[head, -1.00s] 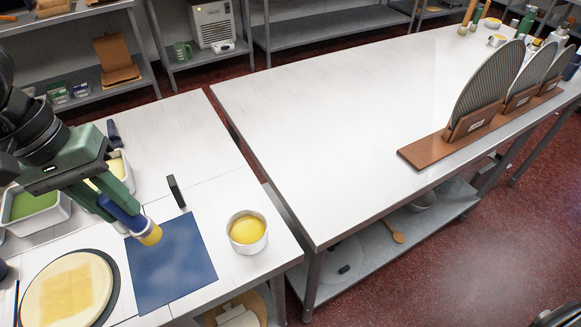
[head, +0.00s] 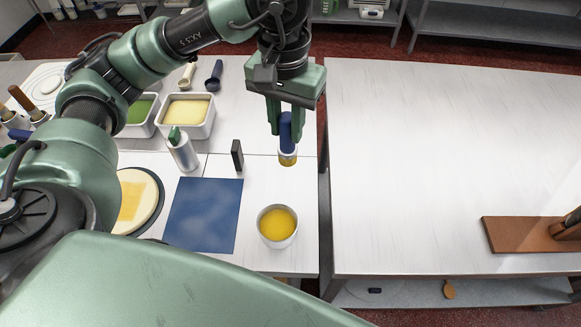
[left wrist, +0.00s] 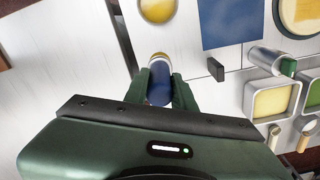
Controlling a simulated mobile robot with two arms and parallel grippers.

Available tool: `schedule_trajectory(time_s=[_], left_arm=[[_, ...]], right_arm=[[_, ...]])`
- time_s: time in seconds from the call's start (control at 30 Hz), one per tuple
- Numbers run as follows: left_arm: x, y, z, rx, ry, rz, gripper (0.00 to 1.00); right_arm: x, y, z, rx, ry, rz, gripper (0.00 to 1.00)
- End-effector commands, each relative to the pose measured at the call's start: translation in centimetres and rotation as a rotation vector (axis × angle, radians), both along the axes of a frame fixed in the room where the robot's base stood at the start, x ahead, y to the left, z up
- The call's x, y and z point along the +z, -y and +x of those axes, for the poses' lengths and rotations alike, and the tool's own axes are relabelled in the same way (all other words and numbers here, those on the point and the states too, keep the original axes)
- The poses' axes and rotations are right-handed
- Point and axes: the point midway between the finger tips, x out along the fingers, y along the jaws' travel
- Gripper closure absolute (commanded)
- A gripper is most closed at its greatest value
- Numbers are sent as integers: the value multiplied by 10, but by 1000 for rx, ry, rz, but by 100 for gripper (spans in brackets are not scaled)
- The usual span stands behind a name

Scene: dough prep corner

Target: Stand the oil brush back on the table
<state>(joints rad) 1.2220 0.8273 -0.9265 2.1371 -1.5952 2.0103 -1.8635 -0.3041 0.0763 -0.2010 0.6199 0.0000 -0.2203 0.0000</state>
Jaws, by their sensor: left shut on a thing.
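The oil brush (head: 286,135) has a blue handle and a yellow lower end. My left gripper (head: 285,122) is shut on its blue handle and points down. In the head view the brush looks about upright, yellow end down, over the right part of the prep table (head: 265,188). I cannot tell whether its lower end touches the table. In the left wrist view the brush (left wrist: 159,80) sits between the fingers of the gripper (left wrist: 163,88). My right gripper is not in view.
A bowl of yellow liquid (head: 277,225) stands just in front of the brush. A blue mat (head: 205,215), a small black block (head: 237,155) and a green-capped bottle (head: 183,152) are to the left. The long white table (head: 430,160) to the right is mostly clear.

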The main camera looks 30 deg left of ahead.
Motion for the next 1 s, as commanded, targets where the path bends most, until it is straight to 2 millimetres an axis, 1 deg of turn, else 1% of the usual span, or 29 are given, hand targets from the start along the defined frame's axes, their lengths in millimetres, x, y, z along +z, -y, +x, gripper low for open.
schedule_trajectory(time_s=[0.03, 0.2, 0.33, 0.4, 0.57, 0.7, 0.8, 1.0], left_arm=[[-13, 1, -2, 0, -8, -2, 100], [-52, 0, -2, 1, -7, 1, 100], [-77, 0, -1, 1, -4, 1, 100], [-85, 0, -1, 1, -3, 0, 100], [-99, 0, -1, 1, -3, 0, 100], [-119, 0, -1, 1, -4, 0, 100], [-128, 0, 0, 1, -1, 0, 100], [-130, 0, 0, 0, 1, -1, 100]], right_arm=[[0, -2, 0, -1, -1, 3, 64], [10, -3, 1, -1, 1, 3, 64], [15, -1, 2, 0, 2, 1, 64], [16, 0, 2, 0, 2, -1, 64], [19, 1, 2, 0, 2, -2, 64], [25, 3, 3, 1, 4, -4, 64], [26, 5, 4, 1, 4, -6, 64], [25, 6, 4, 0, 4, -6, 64]])
